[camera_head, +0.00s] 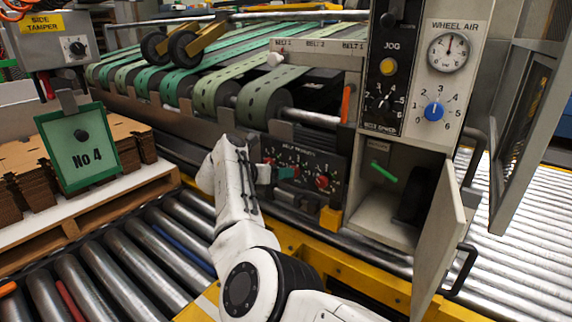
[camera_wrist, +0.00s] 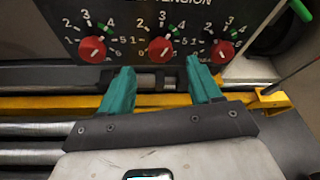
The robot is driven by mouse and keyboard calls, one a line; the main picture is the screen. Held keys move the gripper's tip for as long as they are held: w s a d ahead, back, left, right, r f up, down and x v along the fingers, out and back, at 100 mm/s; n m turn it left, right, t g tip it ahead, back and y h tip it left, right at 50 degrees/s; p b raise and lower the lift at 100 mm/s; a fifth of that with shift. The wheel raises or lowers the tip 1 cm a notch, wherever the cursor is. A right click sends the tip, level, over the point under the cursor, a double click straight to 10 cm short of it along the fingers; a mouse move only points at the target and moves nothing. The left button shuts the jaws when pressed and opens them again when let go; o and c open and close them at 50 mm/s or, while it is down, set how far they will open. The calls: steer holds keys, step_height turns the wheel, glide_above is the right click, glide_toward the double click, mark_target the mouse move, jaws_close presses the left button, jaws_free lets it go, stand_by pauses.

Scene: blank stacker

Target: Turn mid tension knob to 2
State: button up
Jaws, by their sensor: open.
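The belt tension panel (camera_head: 300,160) is a black plate with three red knobs and numbered dials. In the wrist view the mid knob (camera_wrist: 162,50) sits between the left knob (camera_wrist: 92,50) and the right knob (camera_wrist: 222,51). The mid dial has a green mark near its upper right; which number the knob points to is too small to tell. My gripper (camera_wrist: 161,70) has two teal fingers, open and empty, spread to either side below the mid knob and apart from it. In the head view my gripper (camera_head: 276,174) is in front of the panel, covering part of it.
A yellow rail (camera_wrist: 60,105) runs below the panel. Right of the panel an open cabinet (camera_head: 385,225) has its door (camera_head: 440,245) swung outward. Above it are the blue wheel air knob (camera_head: 434,112) and a speed dial (camera_head: 380,101). Rollers (camera_head: 120,250) lie at the left.

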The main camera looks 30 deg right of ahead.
steer(key=shift+p+v, duration=0.75)
steer(key=shift+v, duration=1.6)
steer(key=s+d+r+m+t+y+p, duration=0.25)
steer(key=d+r+y+p, duration=0.2)
steer(key=p, duration=1.95)
steer(key=a+f+b+x, duration=0.1)
steer(key=b+x, duration=0.9)
steer(key=b, duration=0.1)
steer(key=shift+f+m+y, duration=0.35)
steer(key=shift+f+y, duration=0.05)
steer(key=shift+y, duration=0.05)
steer(key=shift+w+d+g, duration=0.1)
steer(key=shift+g, duration=0.15)
